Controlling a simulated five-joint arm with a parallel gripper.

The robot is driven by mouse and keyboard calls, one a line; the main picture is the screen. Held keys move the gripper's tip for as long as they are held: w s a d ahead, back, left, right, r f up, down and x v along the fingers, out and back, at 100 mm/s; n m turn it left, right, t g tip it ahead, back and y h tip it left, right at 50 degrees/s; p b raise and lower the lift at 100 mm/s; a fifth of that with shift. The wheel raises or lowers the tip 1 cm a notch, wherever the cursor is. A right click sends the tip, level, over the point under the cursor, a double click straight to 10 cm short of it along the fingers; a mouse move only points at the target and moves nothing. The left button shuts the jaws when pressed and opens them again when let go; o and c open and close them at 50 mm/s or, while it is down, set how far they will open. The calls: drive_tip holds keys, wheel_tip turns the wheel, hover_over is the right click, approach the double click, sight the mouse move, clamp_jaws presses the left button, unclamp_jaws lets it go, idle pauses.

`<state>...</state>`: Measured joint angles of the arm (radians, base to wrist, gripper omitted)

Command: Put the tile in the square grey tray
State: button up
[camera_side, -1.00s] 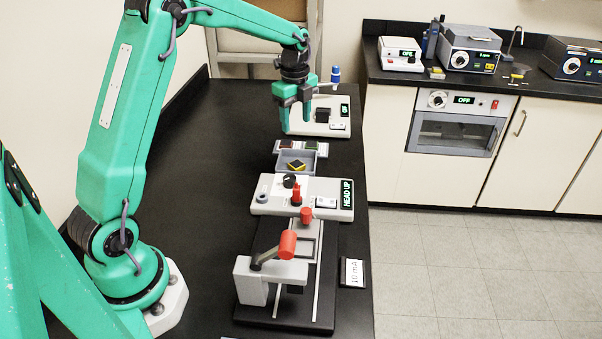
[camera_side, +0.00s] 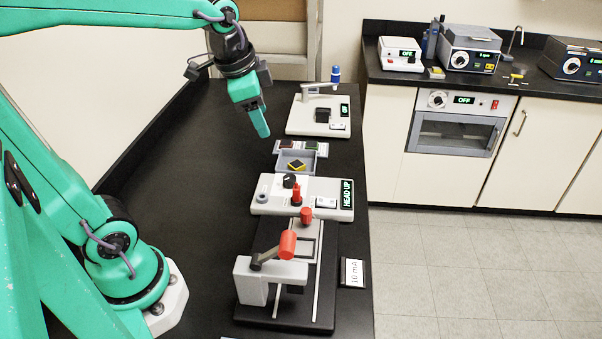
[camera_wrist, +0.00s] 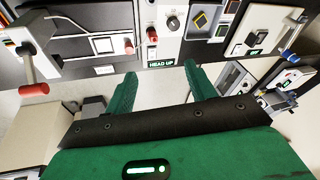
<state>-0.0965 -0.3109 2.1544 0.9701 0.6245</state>
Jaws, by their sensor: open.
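The tile (camera_side: 296,165), dark on top with a yellow edge, lies inside the square grey tray (camera_side: 281,169), turned at an angle to its walls. Whether it lies fully flat on the tray floor is hard to tell. The tile (camera_wrist: 199,19) also shows at the top of the wrist view. My gripper (camera_side: 262,131) is open and empty, raised above the bench to the left of the tray and apart from the tile. In the wrist view its two green fingers (camera_wrist: 160,80) stand spread with nothing between them.
A rack with dark pieces (camera_side: 311,147) sits just behind the tray. In front stands the HEAD UP instrument (camera_side: 330,190) with a red-handled stage (camera_side: 288,244). Another instrument (camera_side: 310,122) with a blue-topped post stands behind. The black bench to the left is clear.

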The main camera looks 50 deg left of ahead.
drive_tip(key=s+d+f+n+t, duration=0.1)
drive_tip(key=s+d+f+n, duration=0.1)
drive_tip(key=s+n, duration=0.4)
drive_tip(key=shift+s+d+t, duration=0.4)
drive_tip(key=shift+s+d, duration=0.15)
drive_tip(key=shift+s, duration=1.35)
